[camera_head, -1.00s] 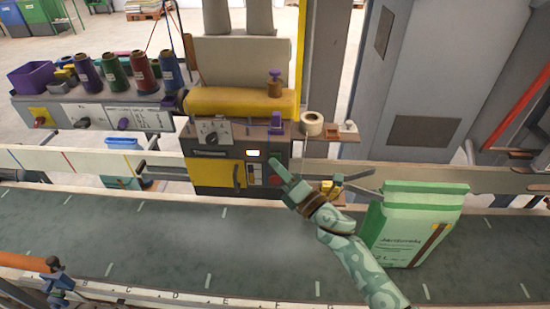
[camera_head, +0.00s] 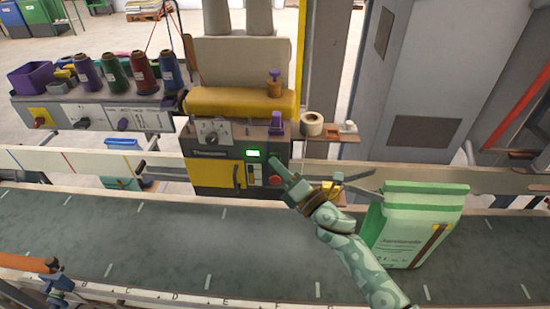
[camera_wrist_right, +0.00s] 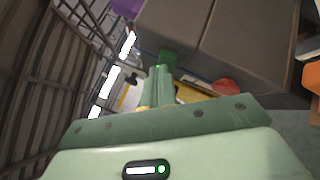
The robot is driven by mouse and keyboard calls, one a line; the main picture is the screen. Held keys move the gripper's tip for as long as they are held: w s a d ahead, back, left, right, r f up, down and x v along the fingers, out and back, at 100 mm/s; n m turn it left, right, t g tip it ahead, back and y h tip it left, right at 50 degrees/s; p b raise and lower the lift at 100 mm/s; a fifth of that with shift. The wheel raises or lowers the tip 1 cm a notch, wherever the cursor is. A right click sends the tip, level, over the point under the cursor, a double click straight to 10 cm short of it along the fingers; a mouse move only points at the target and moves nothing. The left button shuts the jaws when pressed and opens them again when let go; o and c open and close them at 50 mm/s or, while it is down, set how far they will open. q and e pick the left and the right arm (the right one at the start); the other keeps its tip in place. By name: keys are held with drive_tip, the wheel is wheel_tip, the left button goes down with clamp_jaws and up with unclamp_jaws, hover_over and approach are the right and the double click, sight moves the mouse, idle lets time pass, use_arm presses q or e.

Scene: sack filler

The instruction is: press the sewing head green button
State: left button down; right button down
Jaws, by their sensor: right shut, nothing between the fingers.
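The sewing head (camera_head: 215,177) is a grey and yellow machine behind the conveyor, with a small display (camera_head: 253,153) lit green. The red button (camera_wrist_right: 222,86) shows to the right there. My left gripper is not in view.
A green and white sack (camera_head: 415,225) stands on the dark conveyor belt (camera_head: 170,235), right of my forearm. Thread cones (camera_head: 115,72) stand on a shelf at the left. A tape roll (camera_head: 312,123) sits on a ledge right of the sewing head.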

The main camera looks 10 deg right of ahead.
drive_tip(key=shift+s+a, duration=0.15)
drive_tip(key=shift+s, duration=0.6)
drive_tip(key=shift+s+a+p, duration=0.2)
drive_tip(key=shift+s, duration=0.6)
drive_tip(key=shift+s+a+p, duration=0.2)
drive_tip(key=shift+s, duration=0.6)
drive_tip(key=shift+s+a+p, duration=0.2)
drive_tip(key=shift+s, duration=0.6)
